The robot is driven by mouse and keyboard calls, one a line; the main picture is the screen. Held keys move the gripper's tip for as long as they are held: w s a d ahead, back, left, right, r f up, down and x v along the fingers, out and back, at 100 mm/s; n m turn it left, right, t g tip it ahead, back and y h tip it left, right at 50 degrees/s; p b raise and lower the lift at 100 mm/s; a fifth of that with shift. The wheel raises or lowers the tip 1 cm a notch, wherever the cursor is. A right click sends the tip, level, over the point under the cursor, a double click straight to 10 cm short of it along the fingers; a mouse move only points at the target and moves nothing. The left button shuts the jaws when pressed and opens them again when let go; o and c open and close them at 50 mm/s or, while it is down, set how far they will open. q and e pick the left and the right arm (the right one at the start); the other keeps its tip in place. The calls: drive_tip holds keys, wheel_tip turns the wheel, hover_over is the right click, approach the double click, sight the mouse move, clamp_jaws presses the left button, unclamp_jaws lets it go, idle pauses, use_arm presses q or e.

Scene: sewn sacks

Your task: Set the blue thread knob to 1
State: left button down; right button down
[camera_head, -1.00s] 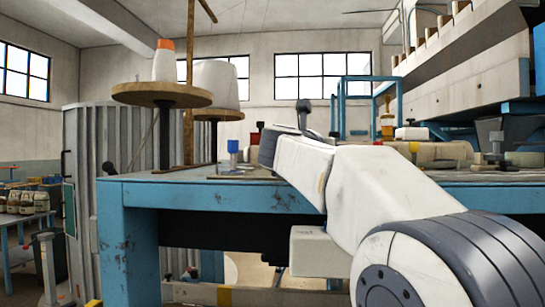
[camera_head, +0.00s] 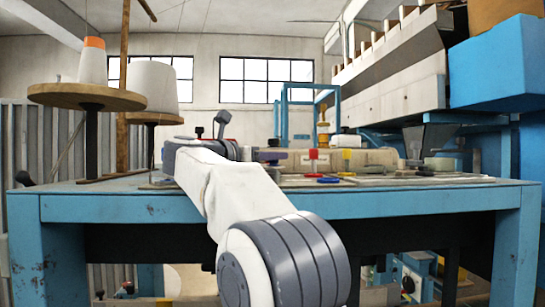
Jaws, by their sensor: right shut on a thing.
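A small blue disc (camera_head: 328,180), which looks like the blue thread knob, lies low on the blue-framed table. No number on it can be read at this size. My right arm reaches up and away over the table's front edge, left of the disc. My right gripper (camera_head: 264,155) is at the far end of that arm, mostly hidden behind the wrist. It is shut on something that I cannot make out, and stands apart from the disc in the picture. My left gripper is out of view.
Thread cones on wooden discs (camera_head: 86,97) rise at left.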

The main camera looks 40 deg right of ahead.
drive_tip(key=c, duration=0.6)
unclamp_jaws()
drive_tip(key=shift+c, duration=0.2)
drive_tip(key=a, duration=0.3)
drive_tip(key=a+b, duration=0.1)
drive_tip(key=a, duration=0.2)
drive_tip(key=s+a+b, duration=0.1)
drive_tip(key=a, duration=0.2)
drive_tip(key=shift+a, duration=0.7)
drive_tip(key=shift+r, duration=0.1)
